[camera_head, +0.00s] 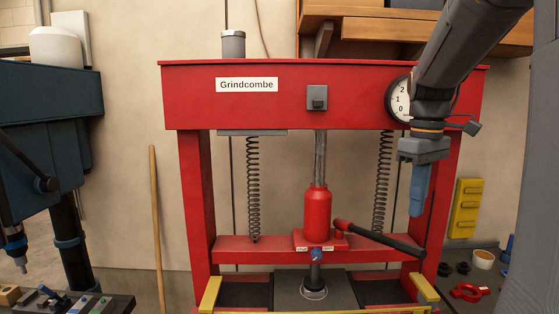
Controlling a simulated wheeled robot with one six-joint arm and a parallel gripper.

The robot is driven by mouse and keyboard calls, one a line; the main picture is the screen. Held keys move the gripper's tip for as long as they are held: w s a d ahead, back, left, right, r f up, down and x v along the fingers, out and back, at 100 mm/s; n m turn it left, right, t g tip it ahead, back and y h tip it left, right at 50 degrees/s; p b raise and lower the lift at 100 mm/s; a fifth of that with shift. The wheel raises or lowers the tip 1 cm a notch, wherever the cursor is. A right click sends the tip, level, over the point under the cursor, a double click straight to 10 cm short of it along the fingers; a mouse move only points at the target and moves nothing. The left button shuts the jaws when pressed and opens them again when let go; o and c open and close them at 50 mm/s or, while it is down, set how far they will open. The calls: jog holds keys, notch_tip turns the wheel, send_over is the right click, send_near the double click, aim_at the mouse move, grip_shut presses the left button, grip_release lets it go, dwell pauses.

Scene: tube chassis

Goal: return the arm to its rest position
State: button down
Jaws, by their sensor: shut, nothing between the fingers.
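My gripper (419,190) hangs from the dark arm at the upper right, with its blue fingers shut and pointing down. Nothing is between the fingers. It is in front of the right post of a red press labelled Grindcombe (270,95), and I cannot tell the gap between them. My arm covers part of the round gauge (398,100) on the press's top beam.
A red bottle jack (317,215) stands on the press's cross beam, its black-handled lever (380,238) reaching right below my gripper. A wooden shelf (370,28) is behind my arm. A dark blue machine (45,120) stands left. A yellow rack (466,208) is right.

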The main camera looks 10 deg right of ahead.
jog(key=s+a+f+m+b, duration=0.1)
jog(key=a+f+b, duration=0.4)
jog(key=a+f, duration=0.7)
jog(key=s+a+f+m+t+b, duration=0.1)
jog(key=a+f+b, duration=0.5)
jog(key=a+f, duration=0.6)
notch_tip(320, 180, down, 10)
jog(key=shift+s+a+f+m, duration=0.2)
jog(key=shift+s+m, duration=0.15)
jog(key=shift+m, duration=0.25)
jog(key=shift+d, duration=0.2)
